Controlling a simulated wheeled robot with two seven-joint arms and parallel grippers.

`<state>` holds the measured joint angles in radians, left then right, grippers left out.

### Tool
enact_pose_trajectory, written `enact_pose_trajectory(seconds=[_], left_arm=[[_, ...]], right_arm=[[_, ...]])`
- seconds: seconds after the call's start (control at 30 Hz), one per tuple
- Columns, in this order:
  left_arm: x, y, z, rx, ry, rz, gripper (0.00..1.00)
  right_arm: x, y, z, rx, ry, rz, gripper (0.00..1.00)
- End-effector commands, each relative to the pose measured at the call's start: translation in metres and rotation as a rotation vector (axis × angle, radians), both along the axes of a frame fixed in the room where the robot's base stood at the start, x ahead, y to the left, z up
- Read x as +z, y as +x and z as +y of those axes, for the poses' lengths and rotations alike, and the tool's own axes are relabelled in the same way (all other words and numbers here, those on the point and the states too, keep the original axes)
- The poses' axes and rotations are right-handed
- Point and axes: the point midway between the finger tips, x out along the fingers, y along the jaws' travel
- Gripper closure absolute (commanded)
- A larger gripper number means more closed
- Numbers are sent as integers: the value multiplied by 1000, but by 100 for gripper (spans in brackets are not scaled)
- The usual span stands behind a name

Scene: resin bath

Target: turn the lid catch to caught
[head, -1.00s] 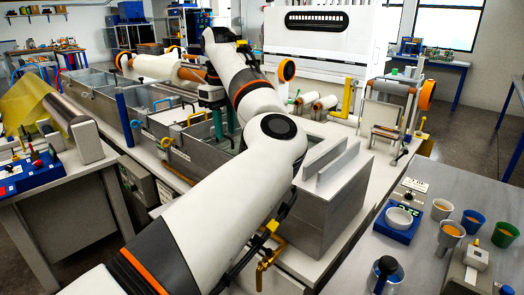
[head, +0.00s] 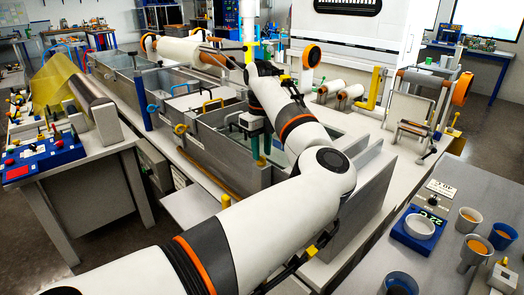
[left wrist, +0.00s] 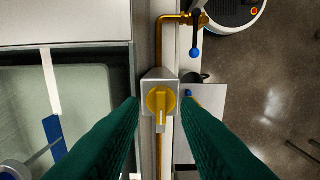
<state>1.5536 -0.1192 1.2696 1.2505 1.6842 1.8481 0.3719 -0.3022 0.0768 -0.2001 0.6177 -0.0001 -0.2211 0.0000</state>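The lid catch looks to be a yellow turn knob (left wrist: 160,101) on a small grey block (left wrist: 160,78) at the tank's rim, in the left wrist view. Its narrow end, with a pale mark, points to the bottom of the picture. My left gripper (left wrist: 164,108) is open, with one green finger on each side of the knob and gaps between. Whether the knob lies level with the fingertips I cannot tell. In the head view my left gripper (head: 261,148) points down over the tank (head: 243,182), and the catch cannot be made out clearly. My right gripper is out of view.
A copper pipe (left wrist: 158,45) with a blue-handled valve (left wrist: 195,40) runs beside the block. A bench with a blue scale (head: 410,238) and several cups stands at the right.

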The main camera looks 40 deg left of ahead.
Motion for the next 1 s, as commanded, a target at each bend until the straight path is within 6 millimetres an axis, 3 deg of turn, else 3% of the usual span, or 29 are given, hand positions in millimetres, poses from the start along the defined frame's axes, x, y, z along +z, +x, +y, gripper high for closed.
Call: enact_pose_trajectory(seconds=[0.17,0.43,0.47,0.63,1.0], left_arm=[[-13,0,0,0,-1,1,70],[-14,0,0,0,0,0,70],[-14,0,0,0,0,0,72],[-14,0,0,0,0,0,99],[-15,0,0,-62,-1,-1,99]], right_arm=[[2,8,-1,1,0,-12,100],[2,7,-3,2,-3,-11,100],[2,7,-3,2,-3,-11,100],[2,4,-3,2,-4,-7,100],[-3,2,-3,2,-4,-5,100]])
